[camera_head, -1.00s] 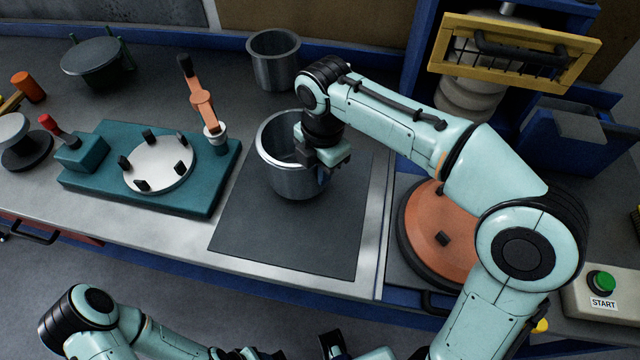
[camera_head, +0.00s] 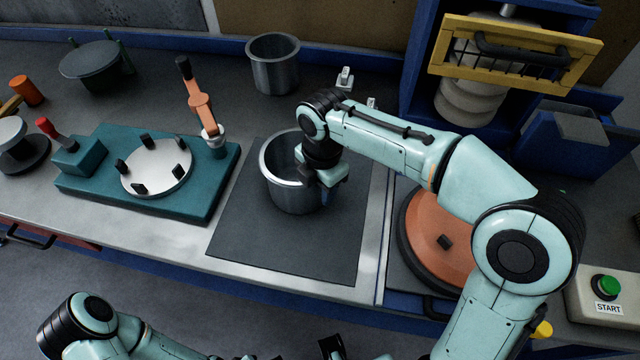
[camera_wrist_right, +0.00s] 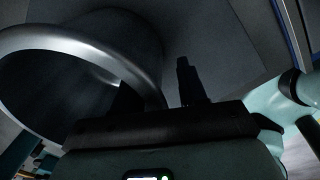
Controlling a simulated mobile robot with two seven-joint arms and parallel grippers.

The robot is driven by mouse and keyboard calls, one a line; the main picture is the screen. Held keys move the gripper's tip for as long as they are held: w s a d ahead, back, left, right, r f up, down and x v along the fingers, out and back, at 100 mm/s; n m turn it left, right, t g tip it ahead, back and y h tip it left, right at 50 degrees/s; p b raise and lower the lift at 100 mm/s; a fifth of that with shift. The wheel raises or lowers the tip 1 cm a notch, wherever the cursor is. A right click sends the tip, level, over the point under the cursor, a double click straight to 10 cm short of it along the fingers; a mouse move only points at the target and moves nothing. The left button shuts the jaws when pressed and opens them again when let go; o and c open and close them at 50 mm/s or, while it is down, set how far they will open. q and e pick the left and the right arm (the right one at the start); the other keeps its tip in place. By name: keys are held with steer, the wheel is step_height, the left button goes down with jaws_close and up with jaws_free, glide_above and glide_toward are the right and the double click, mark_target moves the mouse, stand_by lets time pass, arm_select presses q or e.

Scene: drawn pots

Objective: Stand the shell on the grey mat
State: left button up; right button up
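The shell (camera_head: 290,190) is an open grey metal cylinder, upright over the middle of the grey mat (camera_head: 270,245). I cannot tell whether its base touches the mat. My right gripper (camera_head: 321,178) is at the right side of its rim and shut on its wall. In the right wrist view the shell's rim (camera_wrist_right: 150,70) is on the left, and one dark finger (camera_wrist_right: 188,82) shows outside the wall. The other finger is mostly hidden. Dark parts of my left gripper (camera_head: 332,346) seem to show at the bottom edge, mostly cut off.
A second metal cylinder (camera_head: 273,64) stands behind the mat. A teal fixture (camera_head: 100,190) with a white disc is at left. An orange round plate (camera_head: 430,235) is at right, below a blue press frame with a yellow guard (camera_head: 515,55). The mat's front is clear.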

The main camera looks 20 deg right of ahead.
arm_select(q)
steer(key=r+p, duration=0.1)
steer(key=w+r+p, duration=0.1)
steer(key=r+p, duration=0.1)
steer(key=shift+w, duration=0.2)
arm_select(e)
steer(key=r, duration=1.2)
steer(key=shift+s+d+r, duration=0.1)
steer(key=shift+s+r, duration=0.1)
